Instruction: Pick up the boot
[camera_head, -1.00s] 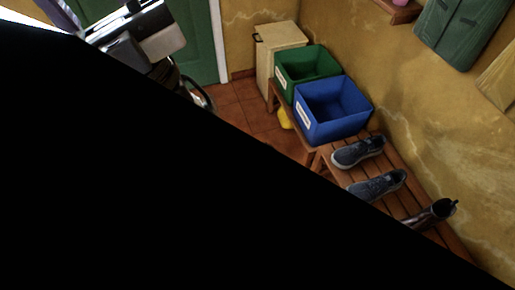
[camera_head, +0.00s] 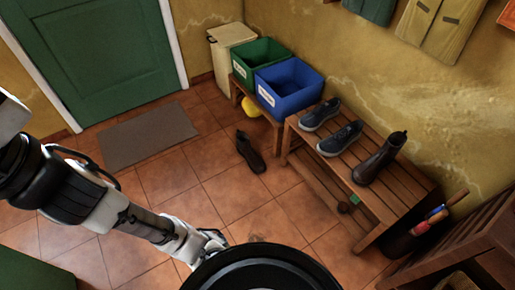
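A dark brown boot (camera_head: 379,160) stands upright on the right part of the slatted wooden bench (camera_head: 385,195). Another dark boot (camera_head: 250,153) is on the tiled floor, left of the bench and apart from it. My gripper (camera_head: 208,246) is low in the picture, left of the bench and away from both boots. Its fingers are too small and partly hidden behind my dark round part, so I cannot tell whether they are open.
Two dark sneakers (camera_head: 320,115) (camera_head: 340,139) share the bench. A blue bin (camera_head: 288,88) and a green bin (camera_head: 258,64) stand behind it. A stand with colourful handles (camera_head: 400,243) is at right. Floor around the grey mat (camera_head: 148,136) is clear.

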